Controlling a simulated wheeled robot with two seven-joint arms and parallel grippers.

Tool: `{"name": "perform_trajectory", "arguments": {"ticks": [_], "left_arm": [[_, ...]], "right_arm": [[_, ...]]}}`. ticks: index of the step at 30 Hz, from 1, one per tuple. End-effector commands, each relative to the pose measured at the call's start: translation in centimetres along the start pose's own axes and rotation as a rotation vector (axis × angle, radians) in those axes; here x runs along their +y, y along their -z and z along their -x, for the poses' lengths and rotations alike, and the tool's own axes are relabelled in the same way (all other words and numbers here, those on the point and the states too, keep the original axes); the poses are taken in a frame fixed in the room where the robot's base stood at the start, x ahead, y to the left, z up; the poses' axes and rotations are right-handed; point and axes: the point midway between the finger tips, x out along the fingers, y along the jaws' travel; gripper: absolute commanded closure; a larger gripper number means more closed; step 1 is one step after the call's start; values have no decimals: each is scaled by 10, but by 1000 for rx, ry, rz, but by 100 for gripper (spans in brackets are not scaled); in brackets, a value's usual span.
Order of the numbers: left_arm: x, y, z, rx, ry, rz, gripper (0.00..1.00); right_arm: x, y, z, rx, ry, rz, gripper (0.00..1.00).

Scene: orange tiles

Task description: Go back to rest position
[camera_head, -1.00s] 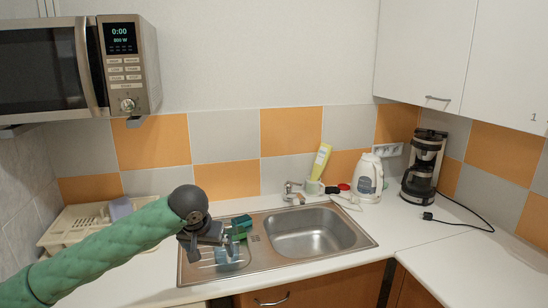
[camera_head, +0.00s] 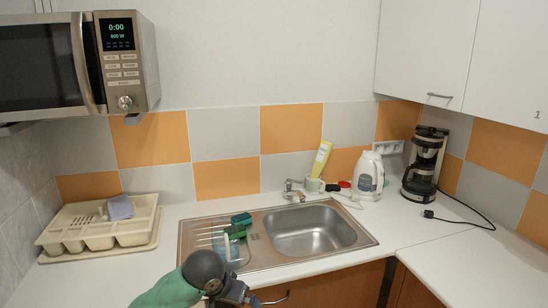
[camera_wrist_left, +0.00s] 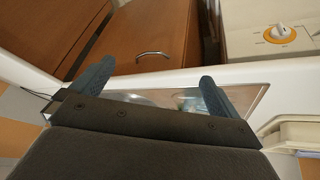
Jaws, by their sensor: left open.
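My left gripper (camera_head: 240,294) is at the bottom edge of the head view, in front of the counter's front edge and below the sink's drainboard. The green sleeve of my left arm comes in from the bottom left. In the left wrist view the gripper's two blue-grey fingers (camera_wrist_left: 152,76) are spread wide, with nothing between them. My right gripper is in neither view.
A steel sink (camera_head: 312,232) has green items (camera_head: 238,227) on its drainboard. A cutlery tray (camera_head: 100,232) lies left, the kettle (camera_head: 369,178) and coffee maker (camera_head: 424,165) right. A microwave (camera_head: 75,62) hangs upper left. The right counter (camera_head: 490,262) is mostly clear.

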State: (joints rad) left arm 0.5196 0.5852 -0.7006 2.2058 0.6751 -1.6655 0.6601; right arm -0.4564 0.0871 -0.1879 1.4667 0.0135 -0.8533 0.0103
Motion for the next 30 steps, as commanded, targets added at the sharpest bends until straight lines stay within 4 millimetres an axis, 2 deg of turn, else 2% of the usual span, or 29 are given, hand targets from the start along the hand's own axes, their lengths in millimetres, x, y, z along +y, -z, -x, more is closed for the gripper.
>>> {"name": "perform_trajectory", "arguments": {"ticks": [4,13,23,30], "left_arm": [[14,-27,-14,11,-31,-8,0],[28,-78,-32,34,-57,-6,0],[28,-143,-46,39,-46,24,0],[20,-197,-50,22,-9,55,0]], "right_arm": [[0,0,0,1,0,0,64],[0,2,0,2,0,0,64],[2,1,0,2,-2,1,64],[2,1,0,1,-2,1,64]]}}
